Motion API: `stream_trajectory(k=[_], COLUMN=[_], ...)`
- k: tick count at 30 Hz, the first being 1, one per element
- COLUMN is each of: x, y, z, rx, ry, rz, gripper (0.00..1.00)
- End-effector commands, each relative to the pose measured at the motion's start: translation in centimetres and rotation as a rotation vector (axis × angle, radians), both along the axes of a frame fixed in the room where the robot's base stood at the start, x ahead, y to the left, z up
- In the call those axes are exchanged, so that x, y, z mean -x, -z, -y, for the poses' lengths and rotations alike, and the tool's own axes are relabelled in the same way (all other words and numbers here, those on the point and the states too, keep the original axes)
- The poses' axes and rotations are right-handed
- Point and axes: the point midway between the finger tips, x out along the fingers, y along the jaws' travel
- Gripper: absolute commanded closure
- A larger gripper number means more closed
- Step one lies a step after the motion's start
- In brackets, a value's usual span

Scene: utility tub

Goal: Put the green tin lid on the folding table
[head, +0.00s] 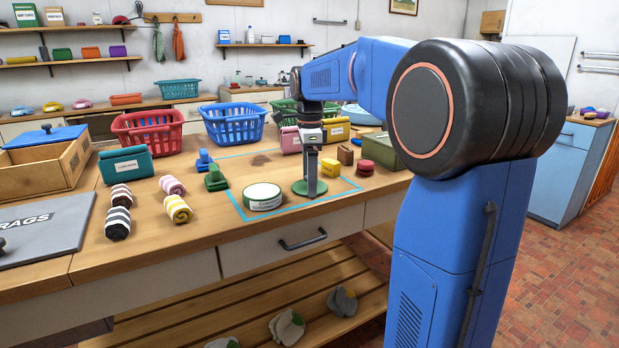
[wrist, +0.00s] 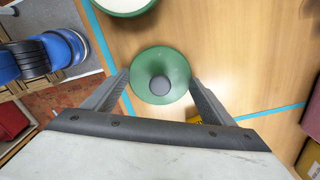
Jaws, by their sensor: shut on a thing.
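The green tin lid (head: 300,188) is a round green disc low over the wooden workbench, inside a blue taped outline. My gripper (head: 312,182) points down on it from above and is shut on it. In the wrist view the lid (wrist: 176,66), with a grey round knob, shows between the two fingers of my gripper (wrist: 160,92). I cannot tell whether the lid touches the bench. A round green-and-cream tin (head: 263,198) with a label stands just left of the lid. I cannot make out a folding table in either view.
Rolled striped cloths (head: 118,223) lie to the left on the bench (head: 170,247). Green and blue blocks (head: 215,178), a yellow block (head: 329,172) and a dark red round thing (head: 365,167) stand close by. Red (head: 149,131) and blue (head: 234,125) baskets stand behind.

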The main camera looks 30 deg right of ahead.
Motion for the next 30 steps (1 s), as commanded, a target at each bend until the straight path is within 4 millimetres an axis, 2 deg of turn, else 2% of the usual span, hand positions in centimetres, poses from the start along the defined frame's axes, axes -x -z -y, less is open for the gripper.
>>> stream_trajectory(k=[1,2,3,4,13,17,20,30], x=[0.0,0.0,0.0,0.0,0.0,-0.1,-0.1,-0.1], y=[0.1,0.1,0.1,0.1,0.0,-0.9,-2.3,-8.8], z=[0.0,0.0,0.0,0.0,0.0,0.0,0.0,0.0], rx=[0.000,0.000,0.000,0.000,0.000,0.001,0.000,0.001], ry=[0.000,0.000,0.000,0.000,0.000,0.000,0.000,0.000], rz=[-0.001,-0.001,0.000,0.000,0.000,0.002,0.003,0.002], gripper=[0.44,0.15,0.05,0.03,0.03,0.03,0.03,0.03])
